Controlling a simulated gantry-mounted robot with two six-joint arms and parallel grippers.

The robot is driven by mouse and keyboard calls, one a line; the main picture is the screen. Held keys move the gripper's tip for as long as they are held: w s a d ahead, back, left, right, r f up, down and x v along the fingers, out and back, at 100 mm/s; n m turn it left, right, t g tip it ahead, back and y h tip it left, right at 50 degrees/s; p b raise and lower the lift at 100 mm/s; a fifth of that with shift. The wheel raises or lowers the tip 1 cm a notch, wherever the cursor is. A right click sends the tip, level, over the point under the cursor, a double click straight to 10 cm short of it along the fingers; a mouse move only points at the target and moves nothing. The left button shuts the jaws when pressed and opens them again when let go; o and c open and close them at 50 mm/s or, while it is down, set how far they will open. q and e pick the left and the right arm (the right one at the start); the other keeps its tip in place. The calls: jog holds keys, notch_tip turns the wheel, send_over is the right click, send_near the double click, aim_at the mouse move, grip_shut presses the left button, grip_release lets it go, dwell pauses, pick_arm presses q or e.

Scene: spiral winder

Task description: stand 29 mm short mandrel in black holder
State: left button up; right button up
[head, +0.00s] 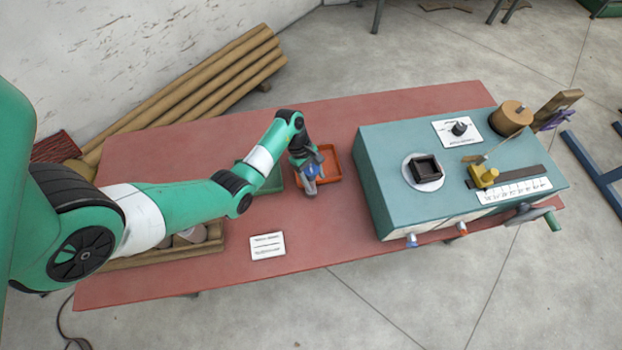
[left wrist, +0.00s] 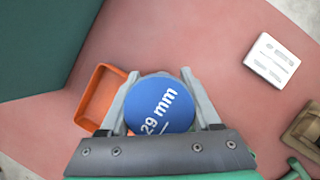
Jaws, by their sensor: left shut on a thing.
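My left gripper (head: 308,178) is shut on a blue mandrel, whose round top marked "29 mm" faces the left wrist camera. In the left wrist view the mandrel (left wrist: 160,104) sits between the two grey fingers. In the head view the gripper is at the orange tray (head: 338,165), over its left side, and little of the mandrel shows. I cannot tell its exact height above the table. The black holder (head: 425,166) is a square socket on a white disc on top of the teal machine, to the right of the gripper. My right gripper is not in view.
The teal machine (head: 385,190) stands on the red table (head: 320,235), with a knob, a yellow part, a ruler and a wooden spool (head: 511,118) on top. A green tray (head: 272,182) lies left of the orange one. A white card (head: 267,246) lies on the front table.

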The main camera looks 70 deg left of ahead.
pick_arm(q)
grip_shut()
